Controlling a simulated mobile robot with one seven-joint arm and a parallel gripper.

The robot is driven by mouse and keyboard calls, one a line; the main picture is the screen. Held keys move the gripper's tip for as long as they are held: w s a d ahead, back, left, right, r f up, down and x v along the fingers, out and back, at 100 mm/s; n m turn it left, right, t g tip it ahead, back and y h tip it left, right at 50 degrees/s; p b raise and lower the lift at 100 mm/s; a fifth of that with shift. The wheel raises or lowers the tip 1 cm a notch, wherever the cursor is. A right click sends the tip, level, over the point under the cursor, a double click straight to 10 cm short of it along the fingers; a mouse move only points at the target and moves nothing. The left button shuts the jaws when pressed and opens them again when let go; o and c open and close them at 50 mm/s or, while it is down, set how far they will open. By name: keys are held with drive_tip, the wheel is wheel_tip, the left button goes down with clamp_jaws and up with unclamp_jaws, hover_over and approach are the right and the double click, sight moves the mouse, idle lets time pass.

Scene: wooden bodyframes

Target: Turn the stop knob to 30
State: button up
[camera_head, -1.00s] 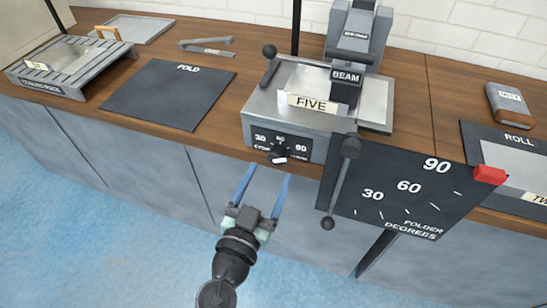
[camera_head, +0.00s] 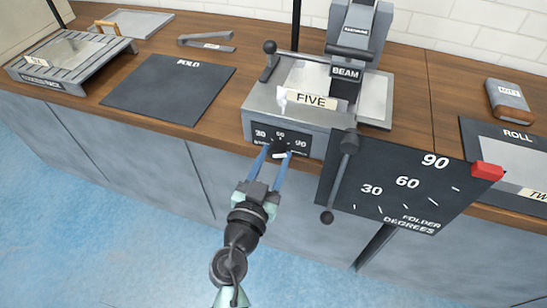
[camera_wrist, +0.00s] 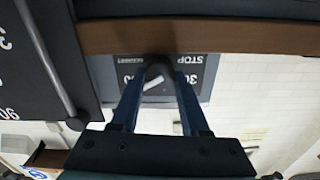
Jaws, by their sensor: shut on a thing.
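The stop knob (camera_head: 280,147) is a dark round knob with a white pointer bar, on a black dial plate (camera_head: 301,145) at the front of the grey machine. The plate reads 30 at left, 60 above and 90 at right. My gripper (camera_head: 276,155) has its blue fingers shut on the knob, one on each side. In the wrist view the knob (camera_wrist: 159,74) sits between the fingertips (camera_wrist: 157,83), with its white bar slanting; STOP and 30 show upside down. The exact reading of the pointer cannot be told.
A black folder degrees board (camera_head: 400,195) with a lever (camera_head: 341,178) stands close to the right of my gripper. The machine (camera_head: 293,113) carries a FIVE label. A FOLD mat (camera_head: 168,89) lies to the left. The floor before the counter is clear.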

clamp_jaws()
drive_tip(key=shift+n, duration=0.3)
drive_tip(key=shift+f+n+b, duration=0.1)
drive_tip(key=shift+n+b, duration=0.55)
drive_tip(key=shift+n, duration=0.35)
drive_tip(key=n+b, duration=0.1)
drive_tip(key=n, duration=0.2)
drive_tip(key=shift+a+n, duration=0.1)
drive_tip(key=shift+n, duration=0.2)
drive_tip(key=n, duration=0.5)
drive_tip(key=n+p, duration=0.1)
drive_tip(key=n, duration=0.5)
drive_tip(key=shift+n, duration=0.4)
drive_tip(key=n+p, duration=0.2)
drive_tip(key=n, duration=0.3)
drive_tip(key=shift+n, duration=0.4)
drive_tip(key=shift+f, duration=0.1)
